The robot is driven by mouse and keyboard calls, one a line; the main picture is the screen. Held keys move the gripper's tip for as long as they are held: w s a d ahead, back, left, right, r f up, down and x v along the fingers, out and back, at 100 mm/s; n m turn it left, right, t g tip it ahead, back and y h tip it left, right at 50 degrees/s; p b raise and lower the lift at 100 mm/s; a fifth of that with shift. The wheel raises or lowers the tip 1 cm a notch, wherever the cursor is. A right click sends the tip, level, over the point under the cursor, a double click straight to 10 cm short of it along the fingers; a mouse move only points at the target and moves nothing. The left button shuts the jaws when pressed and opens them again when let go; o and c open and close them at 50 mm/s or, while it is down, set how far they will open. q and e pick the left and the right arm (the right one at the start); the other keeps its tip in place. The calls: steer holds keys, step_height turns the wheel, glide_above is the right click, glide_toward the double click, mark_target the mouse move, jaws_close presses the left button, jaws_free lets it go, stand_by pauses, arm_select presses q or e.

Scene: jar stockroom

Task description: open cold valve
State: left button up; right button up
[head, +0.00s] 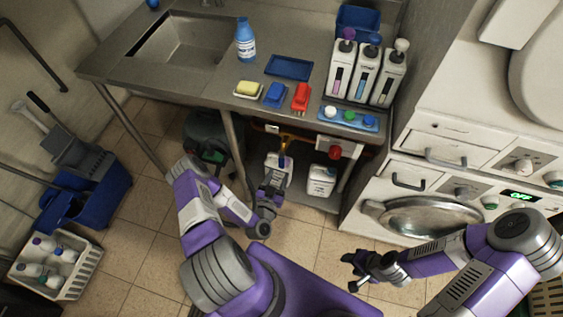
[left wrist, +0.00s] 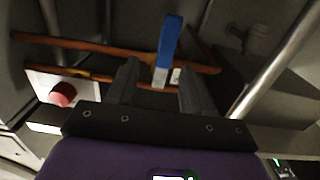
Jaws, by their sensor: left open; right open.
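The cold valve's blue lever (left wrist: 170,40) stands out from a copper pipe in the left wrist view, with a pale metal stem at its lower end. In the head view the lever (head: 282,161) is a small blue spot under the counter. My left gripper (head: 277,172) is under the counter at the lever. In the left wrist view its two open fingers (left wrist: 158,74) lie on either side of the lever's lower part; I cannot tell whether they touch it. My right gripper (head: 350,272) is open and empty above the floor, in front of the washer.
A red knob (head: 335,152) sits beside the cold valve; it also shows in the left wrist view (left wrist: 62,95). White jugs (head: 321,182) stand below the pipes. The steel counter (head: 205,85) and its leg (head: 235,150) are close to my left arm. A washer (head: 420,215) stands right.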

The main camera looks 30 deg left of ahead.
mark_target(281, 162)
arm_select(q)
steer(key=x, duration=0.2)
steer(key=b+x, duration=0.1)
steer(key=x, duration=0.2)
steer(key=b+x, duration=0.1)
steer(key=x, duration=0.1)
steer(key=shift+w+a+r, duration=0.15)
steer(key=shift+a+r, duration=0.15)
steer(key=shift+a, duration=0.15)
jaws_close()
